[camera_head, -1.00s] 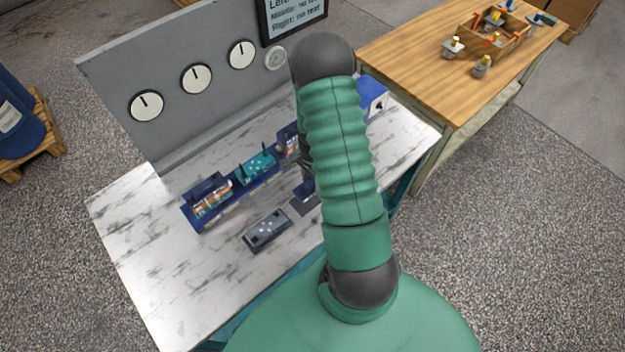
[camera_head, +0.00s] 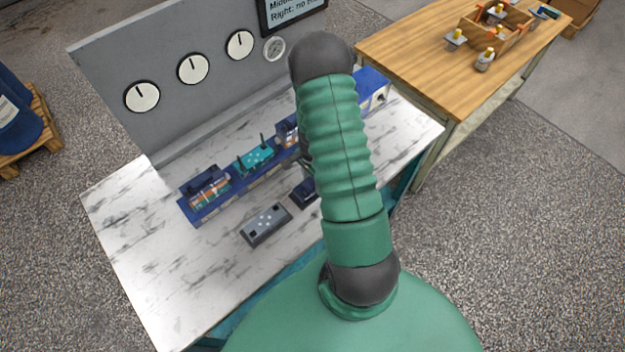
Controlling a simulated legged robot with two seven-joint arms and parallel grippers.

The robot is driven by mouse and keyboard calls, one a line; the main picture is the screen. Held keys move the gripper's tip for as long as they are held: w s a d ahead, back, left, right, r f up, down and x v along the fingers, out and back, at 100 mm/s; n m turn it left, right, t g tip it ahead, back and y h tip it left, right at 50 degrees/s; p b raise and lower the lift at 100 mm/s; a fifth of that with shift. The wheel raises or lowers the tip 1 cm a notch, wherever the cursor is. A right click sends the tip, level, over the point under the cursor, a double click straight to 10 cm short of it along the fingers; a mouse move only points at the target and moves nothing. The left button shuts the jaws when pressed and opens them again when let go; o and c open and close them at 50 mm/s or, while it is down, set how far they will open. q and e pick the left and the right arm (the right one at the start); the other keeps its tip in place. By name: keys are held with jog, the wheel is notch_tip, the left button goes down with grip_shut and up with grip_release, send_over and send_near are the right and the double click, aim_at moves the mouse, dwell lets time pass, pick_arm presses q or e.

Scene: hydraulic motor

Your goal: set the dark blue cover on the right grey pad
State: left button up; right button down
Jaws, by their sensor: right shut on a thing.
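A dark blue cover (camera_head: 305,188) shows just left of my right arm, at the right grey pad (camera_head: 298,202). Only a strip of this pad shows; I cannot tell whether the cover rests on it or is just above it. My right gripper (camera_head: 307,166) is mostly hidden behind my green arm; its visible part is just above the cover, and it is shut on the cover. The left grey pad (camera_head: 266,224) lies on the marble table with light spots on its top. My left gripper is not in view.
A blue tray (camera_head: 206,214) with an orange-and-silver part, a teal block (camera_head: 254,158) and another part stands behind the pads. A gauge panel (camera_head: 180,80) stands at the back. The table (camera_head: 150,270) is clear at front left. A wooden table (camera_head: 420,60) stands right.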

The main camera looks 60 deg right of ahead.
jog(key=shift+f+b, duration=0.3)
jog(key=shift+f, duration=0.15)
jog(key=c, duration=0.6)
grip_release()
jog(key=shift+c, duration=0.2)
